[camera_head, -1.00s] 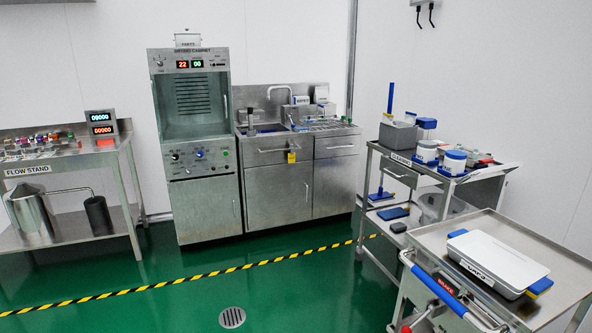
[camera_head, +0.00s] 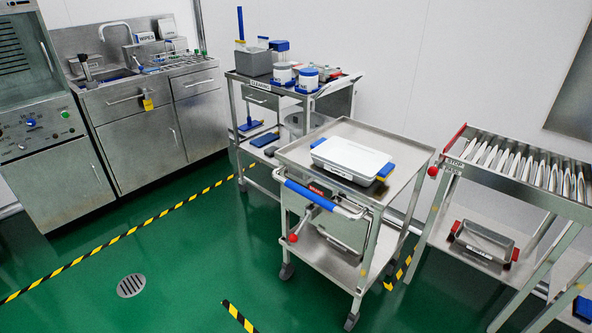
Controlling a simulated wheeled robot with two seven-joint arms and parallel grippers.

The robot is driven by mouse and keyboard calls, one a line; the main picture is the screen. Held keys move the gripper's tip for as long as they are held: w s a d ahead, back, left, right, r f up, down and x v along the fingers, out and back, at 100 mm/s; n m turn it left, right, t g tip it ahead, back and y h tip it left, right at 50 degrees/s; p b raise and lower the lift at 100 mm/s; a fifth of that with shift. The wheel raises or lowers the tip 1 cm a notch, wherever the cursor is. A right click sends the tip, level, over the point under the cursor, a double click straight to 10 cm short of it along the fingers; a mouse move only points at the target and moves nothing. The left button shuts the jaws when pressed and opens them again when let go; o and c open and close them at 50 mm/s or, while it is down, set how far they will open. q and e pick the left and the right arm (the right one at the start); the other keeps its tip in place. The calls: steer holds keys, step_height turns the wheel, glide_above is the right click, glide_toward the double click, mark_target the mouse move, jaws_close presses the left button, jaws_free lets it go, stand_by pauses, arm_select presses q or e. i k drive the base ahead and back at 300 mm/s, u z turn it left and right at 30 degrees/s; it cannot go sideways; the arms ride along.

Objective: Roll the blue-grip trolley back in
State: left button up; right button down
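The blue-grip trolley (camera_head: 352,140) stands right of centre on the green floor, a steel cart on castors. Its blue grip (camera_head: 308,195) runs along the front edge of its top, with a red-marked brake label and a red-knobbed lever (camera_head: 300,230) below. A white lidded tray (camera_head: 350,158) with blue and yellow corner pieces lies on its top. Neither of my grippers shows in the head view, so their state is hidden.
A cleaning cart (camera_head: 262,90) stands behind the trolley at left. A roller stand (camera_head: 520,175) with a steel bin (camera_head: 485,242) on its lower shelf is at right. A sink unit (camera_head: 145,110) stands at far left. Yellow-black tape (camera_head: 120,237) crosses the open floor, near a round drain (camera_head: 131,286).

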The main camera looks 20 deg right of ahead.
mark_target(349, 223)
steer(key=z, duration=0.75)
steer(key=k, duration=0.45)
steer(key=u, duration=0.8)
steer(key=i, duration=0.5)
steer(key=z, duration=1.15)
steer(key=i, duration=0.9)
steer(key=z, duration=0.95)
